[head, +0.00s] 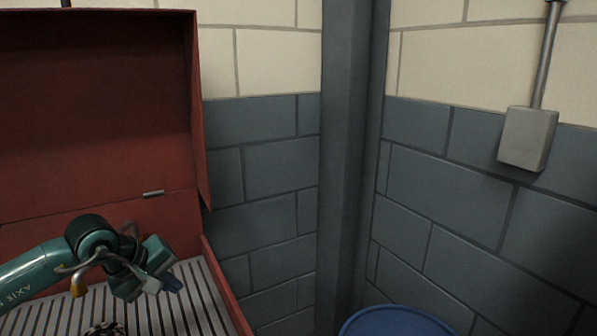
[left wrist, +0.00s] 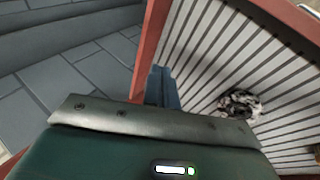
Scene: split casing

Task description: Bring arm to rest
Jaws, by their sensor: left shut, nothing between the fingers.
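My left arm (head: 30,270) comes in from the left in the head view, teal with a dark joint. Its gripper (head: 172,284) is shut and empty, above the slatted surface of a red open-lidded cabinet (head: 203,140). In the left wrist view the blue-grey fingertips (left wrist: 162,88) are together near the cabinet's red edge, with nothing between them. My right gripper is in neither view.
The slatted surface (head: 205,300) bears a crumpled black-and-white bundle (left wrist: 240,104), cut off at the head view's bottom edge. A blue round drum top (head: 397,322) stands at lower right. A grey column (head: 345,150) and block walls close the back.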

